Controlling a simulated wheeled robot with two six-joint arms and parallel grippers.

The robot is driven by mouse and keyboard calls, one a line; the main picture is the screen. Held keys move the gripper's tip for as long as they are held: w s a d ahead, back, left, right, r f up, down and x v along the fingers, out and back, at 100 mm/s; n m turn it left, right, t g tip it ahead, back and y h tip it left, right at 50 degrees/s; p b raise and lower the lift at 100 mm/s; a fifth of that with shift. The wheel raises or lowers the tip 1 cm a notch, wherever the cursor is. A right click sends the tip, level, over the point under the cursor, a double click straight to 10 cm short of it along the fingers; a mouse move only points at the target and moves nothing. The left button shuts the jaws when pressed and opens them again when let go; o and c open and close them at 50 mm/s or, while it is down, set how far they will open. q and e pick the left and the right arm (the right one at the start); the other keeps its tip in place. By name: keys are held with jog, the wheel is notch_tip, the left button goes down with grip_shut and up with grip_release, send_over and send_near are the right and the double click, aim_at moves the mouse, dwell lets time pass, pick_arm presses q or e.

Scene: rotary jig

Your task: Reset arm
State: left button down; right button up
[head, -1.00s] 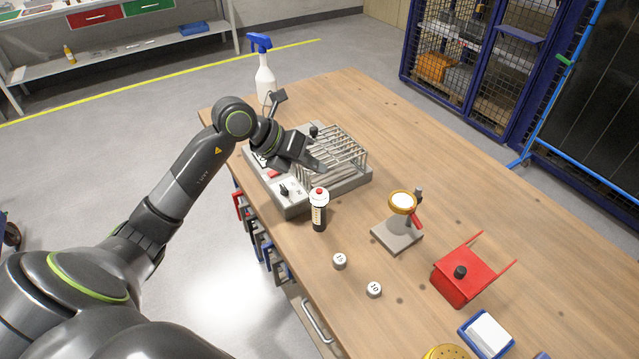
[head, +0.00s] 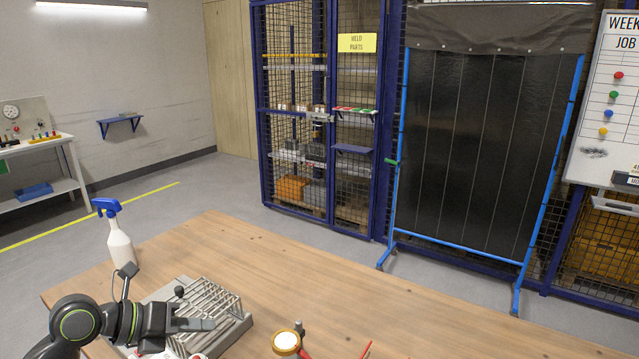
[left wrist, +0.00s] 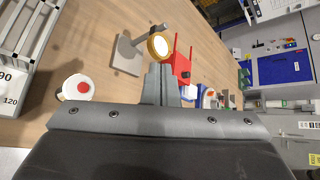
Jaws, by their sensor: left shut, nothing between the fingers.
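My left gripper (head: 196,326) is at the lower left of the head view, above the grey jig with metal bars (head: 220,305). In the left wrist view its fingers (left wrist: 160,84) are together with nothing between them. The jig's edge (left wrist: 30,45) shows at the left of the wrist view. A white cylinder with a red button (left wrist: 77,88) stands beside the jig. A stand with a round gold-rimmed head (left wrist: 158,46) is beyond the fingers; its head also shows at the bottom of the head view (head: 287,342). My right gripper is not in view.
A white spray bottle with a blue head (head: 118,240) stands at the table's far left corner. A red holder (left wrist: 182,66) lies past the gold-rimmed stand. The wooden table (head: 330,290) has free room at the middle and right. A black curtain screen (head: 470,140) stands behind.

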pick_arm(q)
jog(key=s+d+r+n+t+h, duration=0.3)
jog(key=d+r+t+h, duration=0.1)
jog(key=r+h, duration=0.1)
jog(key=s+a+r+n+t+y, duration=0.1)
jog(key=a+r+n+t+y, duration=0.4)
jog(key=n+t, duration=0.55)
jog(key=s+a+f+n+g+y, duration=0.3)
jog(key=a+f+n+y, duration=0.3)
jog(key=f+n+y, duration=0.3)
jog(key=s+a+f+n+g+y, duration=0.35)
jog(key=a+f+n+y, duration=0.35)
jog(key=n, duration=0.5)
jog(key=s+d+f+n+g+h, duration=0.2)
jog(key=s+d+f+g, duration=0.3)
jog(key=s+f, duration=0.4)
jog(key=s+d+f+n+g+h, duration=0.1)
jog(key=s+d+f+g+h, duration=0.15)
jog(key=s+f+g, duration=0.65)
notch_tip(320, 180, down, 21)
jog(key=s+a+t, duration=0.1)
jog(key=a+t, duration=0.1)
jog(key=s+d+f+g, duration=0.1)
jog(key=s+f, duration=1.4)
jog(key=f, duration=0.1)
jog(key=shift+s+d+f+g+h, duration=0.15)
jog(key=shift+f+g+h, duration=0.15)
jog(key=shift+f+h, duration=0.05)
